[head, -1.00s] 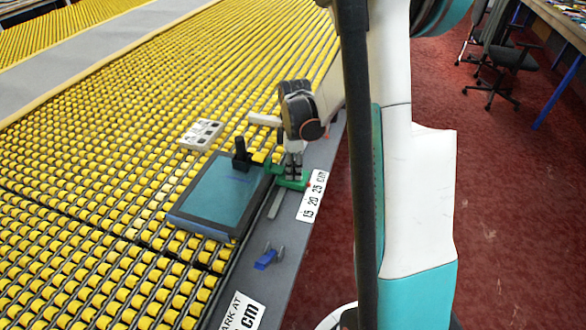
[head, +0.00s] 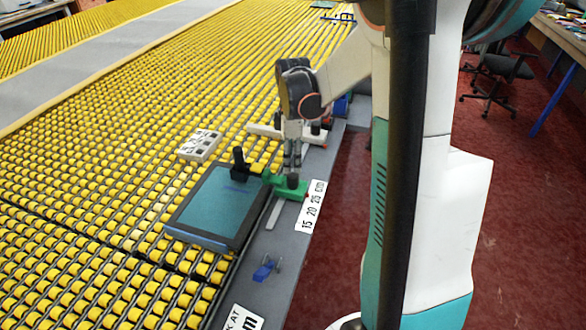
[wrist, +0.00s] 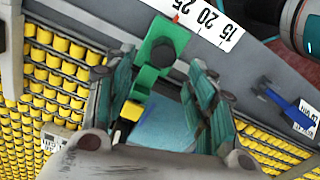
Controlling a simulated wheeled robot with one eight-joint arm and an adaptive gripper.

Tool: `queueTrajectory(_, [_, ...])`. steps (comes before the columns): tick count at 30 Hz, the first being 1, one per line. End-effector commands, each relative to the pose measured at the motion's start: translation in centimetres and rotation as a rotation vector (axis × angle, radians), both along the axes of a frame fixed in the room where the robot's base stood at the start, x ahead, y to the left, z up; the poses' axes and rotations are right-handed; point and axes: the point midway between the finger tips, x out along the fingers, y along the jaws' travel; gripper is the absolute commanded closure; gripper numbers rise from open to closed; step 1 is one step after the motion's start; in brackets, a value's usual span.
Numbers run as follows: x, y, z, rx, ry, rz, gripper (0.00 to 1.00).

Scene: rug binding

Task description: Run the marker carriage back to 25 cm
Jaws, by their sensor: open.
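The green marker carriage (head: 297,192) sits on the grey rail strip at the table edge. It has a black knob (wrist: 162,54) on top, and its green arm reaches left to a black upright holder (head: 240,163) by the blue-green panel (head: 212,205). A white scale strip (head: 311,207) reads 15, 20, 25 cm. The carriage's red pointer (wrist: 176,18) is beside the 25 mark in the wrist view. My gripper (head: 292,165) is open and empty, just above the knob. In the wrist view the knob shows beyond and between the spread fingers (wrist: 153,85).
A blue part (head: 265,270) lies on the grey edge nearer me; it also shows in the wrist view (wrist: 285,104). A white block (head: 199,145) rests on the yellow rollers. A white bar with knobs (head: 312,134) is behind my gripper. Red floor is to the right.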

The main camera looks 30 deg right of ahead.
Motion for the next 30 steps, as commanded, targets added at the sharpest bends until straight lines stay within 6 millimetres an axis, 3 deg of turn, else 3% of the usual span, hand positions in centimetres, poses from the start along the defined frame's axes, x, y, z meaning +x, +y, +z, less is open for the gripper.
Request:
queueTrajectory(3, [0.0,0.0,2.1,0.000,0.000,0.000,0.49])
queueTrajectory(9, [0.0,0.0,3.9,-0.001,-0.001,0.000,0.49])
queueTrajectory(30, [-0.1,0.5,4.4,-0.020,-0.013,-0.022,0.49])
